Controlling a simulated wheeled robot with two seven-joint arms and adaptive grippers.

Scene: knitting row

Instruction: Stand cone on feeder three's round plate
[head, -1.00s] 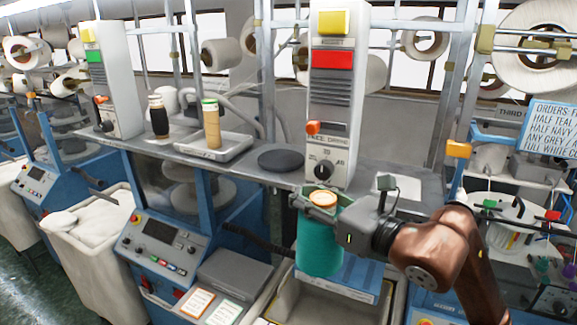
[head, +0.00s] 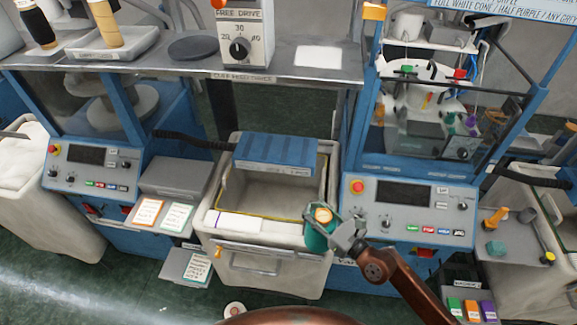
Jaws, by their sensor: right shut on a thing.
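A teal yarn cone (head: 315,238) with a pale orange core top is held in my right gripper (head: 338,232), at the front right rim of the white bin. It looks roughly upright, seen from above. A dark round plate (head: 198,48) lies bare on the grey shelf (head: 140,58) at the upper left, left of the white feed drive box (head: 245,35) with a dial. The cone is well below and right of this plate. My left gripper is not in view.
A black cone (head: 38,28) and a tan cone (head: 105,22) stand left of the plate, the tan one in a tray (head: 135,42). The white bin (head: 270,262) has a blue box (head: 275,153) at its back. A control panel (head: 405,205) stands right of my gripper.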

